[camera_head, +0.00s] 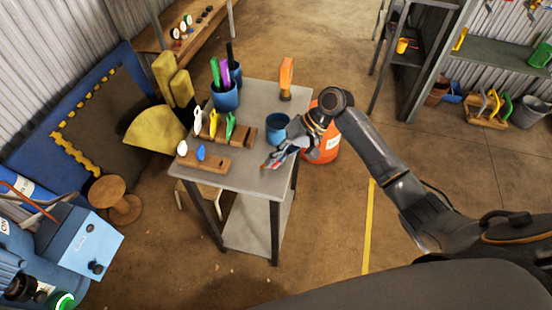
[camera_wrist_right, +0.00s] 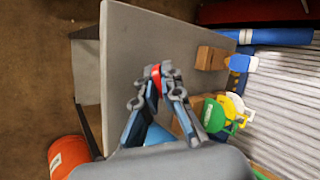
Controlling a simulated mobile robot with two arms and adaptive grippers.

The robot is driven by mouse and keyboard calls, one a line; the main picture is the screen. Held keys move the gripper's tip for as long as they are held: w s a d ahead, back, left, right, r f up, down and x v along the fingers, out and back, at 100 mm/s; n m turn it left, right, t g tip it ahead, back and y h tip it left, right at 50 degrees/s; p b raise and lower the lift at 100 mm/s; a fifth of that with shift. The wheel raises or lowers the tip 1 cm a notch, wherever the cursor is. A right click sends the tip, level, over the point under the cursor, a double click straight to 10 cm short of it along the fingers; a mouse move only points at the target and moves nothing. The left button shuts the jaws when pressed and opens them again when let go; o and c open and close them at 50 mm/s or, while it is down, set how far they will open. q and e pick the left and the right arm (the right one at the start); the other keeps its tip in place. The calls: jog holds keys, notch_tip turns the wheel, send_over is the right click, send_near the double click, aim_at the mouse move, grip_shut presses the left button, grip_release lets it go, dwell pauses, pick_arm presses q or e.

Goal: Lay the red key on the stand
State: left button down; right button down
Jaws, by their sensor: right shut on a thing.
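My right gripper (camera_head: 271,163) is over the front right part of the grey table. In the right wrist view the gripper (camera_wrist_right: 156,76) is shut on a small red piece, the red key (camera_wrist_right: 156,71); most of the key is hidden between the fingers. A wooden stand (camera_head: 216,166) lies at the table's front left with a white and a blue piece upright on it; its right end is bare. This stand also shows in the right wrist view (camera_wrist_right: 209,58), apart from the gripper. A second wooden stand (camera_head: 247,134) behind it carries white, yellow and green pieces. My left gripper is not in view.
A blue cup (camera_head: 277,128) stands close behind my right gripper. Another blue cup (camera_head: 225,99) holds tall purple and green things. An orange piece (camera_head: 286,77) stands at the table's back. An orange bucket (camera_head: 324,148) is on the floor to the right.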

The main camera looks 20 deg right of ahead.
jog(key=c, duration=1.4)
grip_release()
jog(key=shift+r, duration=0.1)
jog(key=shift+d+r+p, duration=0.4)
jog(key=shift+r+p, duration=0.15)
jog(key=shift+p, duration=0.3)
jog(key=p+v, duration=0.5)
jog(key=shift+s+d+r, duration=0.1)
jog(key=shift+d+r, duration=0.05)
jog(key=shift+d, duration=0.05)
